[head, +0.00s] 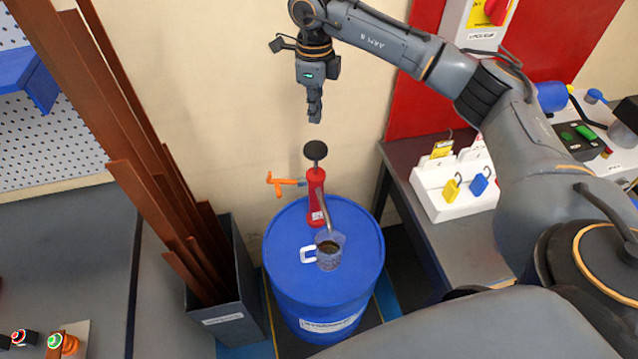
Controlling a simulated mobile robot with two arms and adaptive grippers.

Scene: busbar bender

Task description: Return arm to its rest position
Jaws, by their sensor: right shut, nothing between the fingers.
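My right arm comes in from the right and arches over the scene. My right gripper (314,108) points down, shut and empty, in front of the beige wall. In the picture it is above the black knob of a red hand pump (317,205), apart from it. The pump stands on top of a blue drum (285,245). My left gripper is not in view.
A clear cup (329,250) of dark liquid stands on the drum. An orange handle (284,183) sticks out left of the pump. A grey bin (232,318) of copper bars stands left. A grey bench (455,235) with a padlock station (432,207) is right.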

